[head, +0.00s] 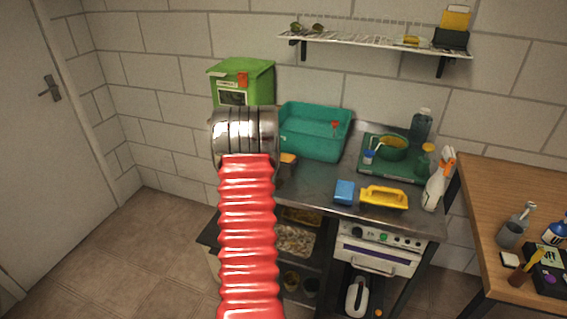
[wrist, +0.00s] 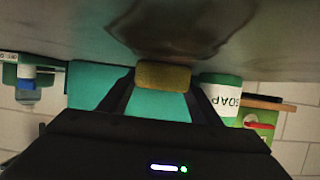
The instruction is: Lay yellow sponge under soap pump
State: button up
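The yellow sponge (wrist: 163,76) sits between the tips of my gripper (wrist: 162,88) in the wrist view, where the picture is upside down. Both black fingers meet its sides, so my gripper is shut on it. The soap pump (wrist: 222,97), a green container with a white SOAP label, stands just to the right of the right finger in that view, and its top is hidden. In the head view my arm hides the gripper and the soap pump. A small yellow-orange patch (head: 288,158) shows beside my wrist there; I cannot tell whether it is the sponge.
A teal tub (head: 315,132) stands at the back of the metal counter (head: 332,180). A blue sponge (head: 345,192), a yellow-handled tool (head: 385,197) and a spray bottle (head: 438,183) are to the right. A green box (head: 243,78) stands behind my wrist.

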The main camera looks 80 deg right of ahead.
jog(key=shift+r, duration=0.15)
jog(key=v, duration=1.2)
dwell(0.8)
